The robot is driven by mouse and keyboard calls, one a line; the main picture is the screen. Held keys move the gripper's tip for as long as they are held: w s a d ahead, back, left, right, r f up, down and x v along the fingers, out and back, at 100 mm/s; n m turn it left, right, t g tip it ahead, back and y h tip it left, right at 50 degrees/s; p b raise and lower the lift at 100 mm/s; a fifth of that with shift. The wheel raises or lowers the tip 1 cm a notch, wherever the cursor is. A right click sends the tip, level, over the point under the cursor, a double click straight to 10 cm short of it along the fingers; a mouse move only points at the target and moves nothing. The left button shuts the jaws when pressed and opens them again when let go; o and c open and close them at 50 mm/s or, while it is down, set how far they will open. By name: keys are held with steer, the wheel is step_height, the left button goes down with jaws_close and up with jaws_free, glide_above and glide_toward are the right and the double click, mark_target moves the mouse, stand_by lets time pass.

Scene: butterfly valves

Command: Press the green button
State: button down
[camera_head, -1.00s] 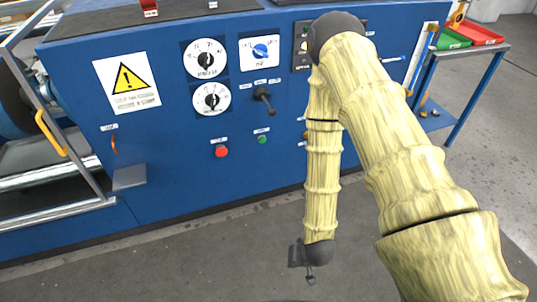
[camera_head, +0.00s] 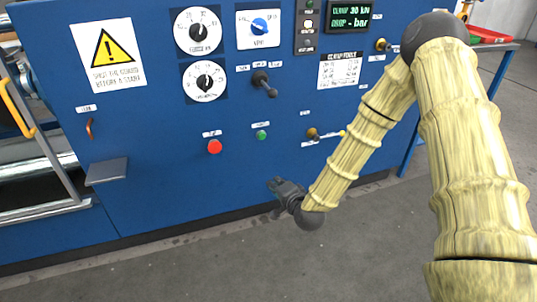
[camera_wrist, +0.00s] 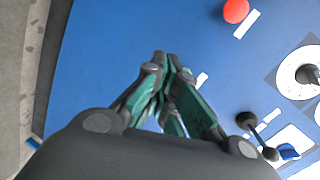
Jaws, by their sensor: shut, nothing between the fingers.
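The green button (camera_head: 261,134) is a small round button on the front of the blue machine panel, right of a larger red button (camera_head: 214,146). My gripper (camera_head: 274,184) is shut and empty, below the green button in the head view and apart from it. In the wrist view my gripper's fingertips (camera_wrist: 166,62) are together in front of the blue panel. The green button does not show there; the fingers may hide it. The red button (camera_wrist: 236,10) shows at the top of the wrist view.
A black lever (camera_head: 264,83) sticks out above the green button. Two white dials (camera_head: 199,30) (camera_head: 204,81) and a small grey ledge (camera_head: 107,171) are on the left. The floor (camera_head: 260,260) before the panel is clear.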

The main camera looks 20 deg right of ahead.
steer(key=w+d+r+m+t+h+b, duration=0.1)
steer(key=w+d+r+m+t+b, duration=0.2)
steer(key=w+d+r+b, duration=0.1)
steer(key=shift+w+m+t+b, duration=0.4)
steer(key=shift+w+b, duration=0.45)
steer(key=shift+w, duration=0.15)
steer(key=b, duration=0.6)
glide_toward(262, 136)
steer(key=w+d, duration=0.1)
steer(key=w, duration=0.6)
steer(key=shift+w+d+f, duration=0.1)
steer(key=shift+f, duration=0.1)
